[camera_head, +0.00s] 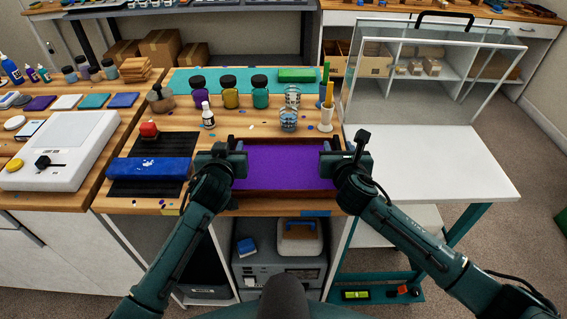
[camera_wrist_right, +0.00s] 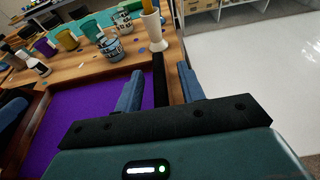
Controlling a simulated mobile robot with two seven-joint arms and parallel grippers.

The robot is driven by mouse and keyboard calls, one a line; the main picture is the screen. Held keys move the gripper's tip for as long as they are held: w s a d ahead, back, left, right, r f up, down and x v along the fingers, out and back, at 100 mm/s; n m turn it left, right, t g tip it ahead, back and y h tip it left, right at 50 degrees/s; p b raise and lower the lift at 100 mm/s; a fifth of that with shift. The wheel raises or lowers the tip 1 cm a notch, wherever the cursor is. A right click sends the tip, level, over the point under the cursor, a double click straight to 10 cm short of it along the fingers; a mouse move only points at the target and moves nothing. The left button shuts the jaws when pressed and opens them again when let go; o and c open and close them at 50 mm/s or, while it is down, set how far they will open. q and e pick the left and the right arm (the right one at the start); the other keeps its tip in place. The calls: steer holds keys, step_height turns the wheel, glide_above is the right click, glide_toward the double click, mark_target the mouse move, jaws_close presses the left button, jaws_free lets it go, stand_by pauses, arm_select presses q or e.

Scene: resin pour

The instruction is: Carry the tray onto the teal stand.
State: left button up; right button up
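The tray is a dark wooden frame filled with purple (camera_head: 285,168), resting at the front edge of the wooden bench. My left gripper (camera_head: 237,158) is at the tray's left wall; its fingers are too small and covered to tell open from shut. My right gripper (camera_head: 337,158) is at the right wall. In the right wrist view its fingers (camera_wrist_right: 160,92) are spread, one over the purple side and one outside, with the dark wall (camera_wrist_right: 160,75) between them and gaps showing. The teal stand, with a white top (camera_head: 430,165) and teal legs (camera_head: 467,222), stands right of the bench.
A white cup with yellow sticks (camera_head: 326,115), patterned cups (camera_head: 288,120) and a small white bottle (camera_head: 207,116) stand behind the tray. A blue block (camera_head: 150,170) lies on a black mat to the left.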

arm_select(q)
steer(key=shift+c, duration=0.6)
arm_select(e)
steer(key=shift+c, duration=0.6)
arm_select(q)
jaws_close()
arm_select(e)
jaws_close()
